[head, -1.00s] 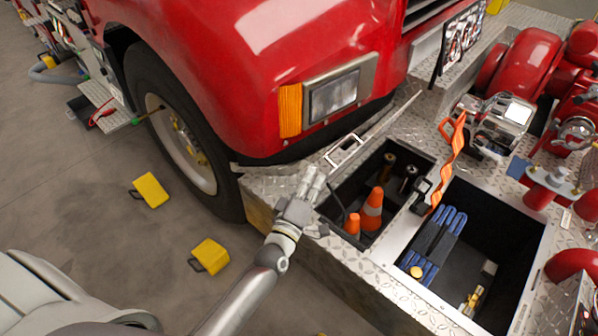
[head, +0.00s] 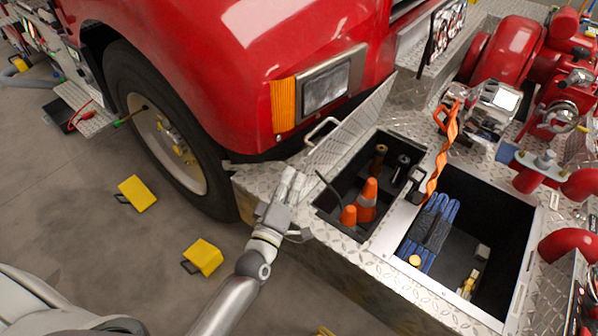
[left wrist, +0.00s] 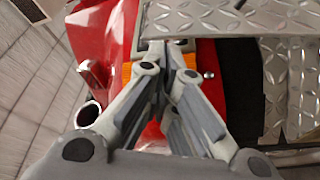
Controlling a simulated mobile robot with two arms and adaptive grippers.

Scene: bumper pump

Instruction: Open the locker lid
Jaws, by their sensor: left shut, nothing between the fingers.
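The locker lid (head: 347,122) is a diamond-plate panel with a metal handle (head: 322,131) at its near left end. In the head view it stands raised and tilted beside the open left compartment (head: 338,178), below the headlight. My left gripper (head: 291,182) is shut and empty, just in front of the lid's near end and over the bumper deck's left corner. I cannot tell whether it touches the lid. In the left wrist view, the closed fingers (left wrist: 167,52) point towards the red bodywork, with diamond plate (left wrist: 215,18) close at the upper right. My right gripper is not in view.
Orange cones (head: 366,198) and fittings fill the left compartment. A larger open bay (head: 490,215) holds a blue hose bundle (head: 430,232). An orange strap (head: 446,155) and red pump parts (head: 513,55) are at right. Yellow chocks (head: 137,194) lie on clear floor.

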